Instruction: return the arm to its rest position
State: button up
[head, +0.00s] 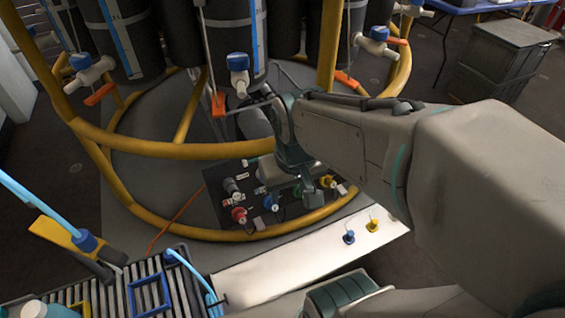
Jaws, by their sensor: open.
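My arm reaches from the right edge across a yellow tubular frame (150,147), with its wrist bent downward. My gripper (308,190) points down over a dark panel (212,194) at the foot of the frame. Its jaws are open, and I see nothing held between them. The panel carries small red, blue and yellow fittings, among them a red one (239,215) and a blue one (271,204) left of my gripper. The gripper and wrist hide part of the panel, so I cannot tell whether they touch anything there.
Dark cylinders with blue-handled valves (237,62) hang above and behind my wrist. A white strip (265,277) with a blue and a yellow plug (373,226) lies in front. A slatted rack (112,292) is lower left. Grey crates (503,59) stand back right.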

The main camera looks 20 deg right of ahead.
jog(key=shift+s+d, duration=0.35)
jog(key=shift+d, duration=0.05)
